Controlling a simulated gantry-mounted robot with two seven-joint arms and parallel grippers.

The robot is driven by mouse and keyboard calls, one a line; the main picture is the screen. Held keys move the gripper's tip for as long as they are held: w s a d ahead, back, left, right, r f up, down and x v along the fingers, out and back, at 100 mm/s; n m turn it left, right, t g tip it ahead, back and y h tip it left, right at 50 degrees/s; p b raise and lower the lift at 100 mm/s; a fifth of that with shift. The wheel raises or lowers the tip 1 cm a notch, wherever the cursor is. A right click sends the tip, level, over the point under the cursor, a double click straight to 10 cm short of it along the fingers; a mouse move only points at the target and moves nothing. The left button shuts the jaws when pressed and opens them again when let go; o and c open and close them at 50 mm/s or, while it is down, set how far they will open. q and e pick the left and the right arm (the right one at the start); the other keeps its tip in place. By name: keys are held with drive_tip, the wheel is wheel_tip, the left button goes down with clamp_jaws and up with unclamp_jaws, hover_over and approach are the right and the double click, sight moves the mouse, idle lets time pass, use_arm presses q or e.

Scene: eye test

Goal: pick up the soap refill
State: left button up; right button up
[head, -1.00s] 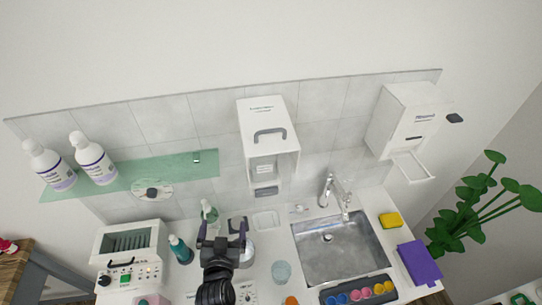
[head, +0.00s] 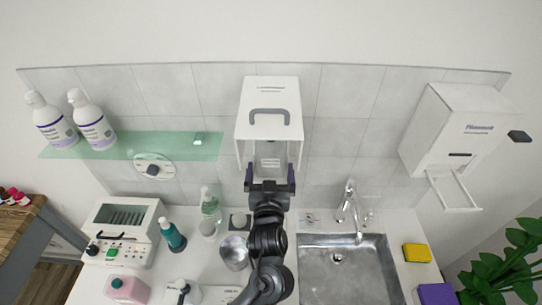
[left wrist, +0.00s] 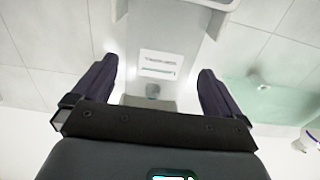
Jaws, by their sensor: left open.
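A white wall dispenser (head: 268,122) with a grey handle hangs at the middle of the wall, open at its lower front. Inside it is a pale body with a small label (left wrist: 158,65), perhaps the soap refill; I cannot tell for sure. My left gripper (head: 269,183) is open in front of the dispenser's lower part and partly hides it. In the left wrist view its fingers (left wrist: 158,84) stand left and right of the pale body, with nothing gripped. Two white bottles with purple labels, one left (head: 52,122) and one right (head: 92,122), stand on the glass shelf.
The green glass shelf (head: 150,146) juts out at left. A teal bottle (head: 172,236), a clear bottle (head: 210,206) and a metal cup (head: 235,253) stand on the counter below. The sink (head: 345,278) with its faucet (head: 350,210) is at right. A second dispenser (head: 465,130) hangs farther right.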

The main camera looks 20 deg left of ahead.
sight(271, 163)
use_arm(q)
drive_tip(key=shift+f+p+x, duration=0.1)
drive_tip(key=shift+p+x, duration=0.05)
drive_tip(key=shift+x, duration=1.45)
drive_tip(key=shift+f+p+x, duration=0.15)
drive_tip(key=shift+x, duration=1.5)
drive_tip(key=shift+c, duration=0.5)
drive_tip(key=c, duration=0.6)
drive_tip(key=shift+s+r, duration=0.1)
drive_tip(key=shift+c, duration=0.2)
